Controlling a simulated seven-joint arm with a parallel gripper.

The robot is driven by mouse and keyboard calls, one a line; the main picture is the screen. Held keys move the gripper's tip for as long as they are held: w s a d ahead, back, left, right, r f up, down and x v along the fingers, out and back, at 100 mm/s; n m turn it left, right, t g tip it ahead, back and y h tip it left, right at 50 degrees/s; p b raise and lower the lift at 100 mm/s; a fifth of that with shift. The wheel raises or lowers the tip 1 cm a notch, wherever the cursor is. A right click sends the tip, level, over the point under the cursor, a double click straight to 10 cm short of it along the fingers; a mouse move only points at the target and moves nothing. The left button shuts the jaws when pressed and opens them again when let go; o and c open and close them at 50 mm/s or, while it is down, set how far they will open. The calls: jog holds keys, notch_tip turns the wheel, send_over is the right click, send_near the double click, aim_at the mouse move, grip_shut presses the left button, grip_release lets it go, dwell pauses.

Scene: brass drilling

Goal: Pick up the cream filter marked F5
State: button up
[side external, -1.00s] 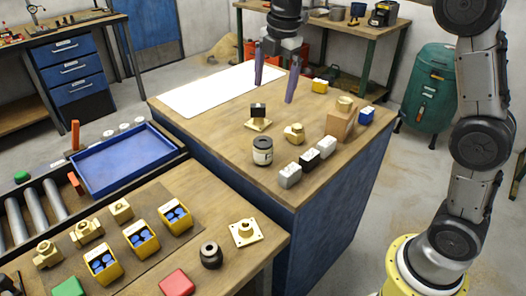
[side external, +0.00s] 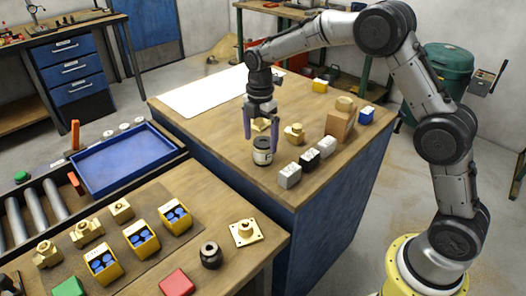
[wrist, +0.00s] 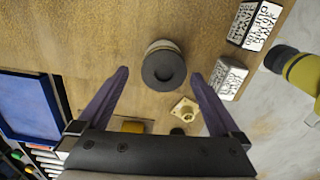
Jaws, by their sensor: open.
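The cream filter (side external: 263,157) is a short upright cylinder with a dark top on the wooden bench. Its F5 mark is not readable.
A brass fitting (side external: 294,134) and a wooden block (side external: 340,122) sit behind. A white sheet (side external: 205,92) lies clear at the bench's far left.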

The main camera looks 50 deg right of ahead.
aim_at(263, 142)
jog(key=f, duration=0.4)
jog(key=shift+s+d, duration=0.25)
jog(key=shift+d, duration=0.05)
jog(key=shift+f, duration=0.7)
jog(key=shift+r, duration=0.1)
jog(key=c, duration=1.4)
jog(key=shift+c, duration=0.2)
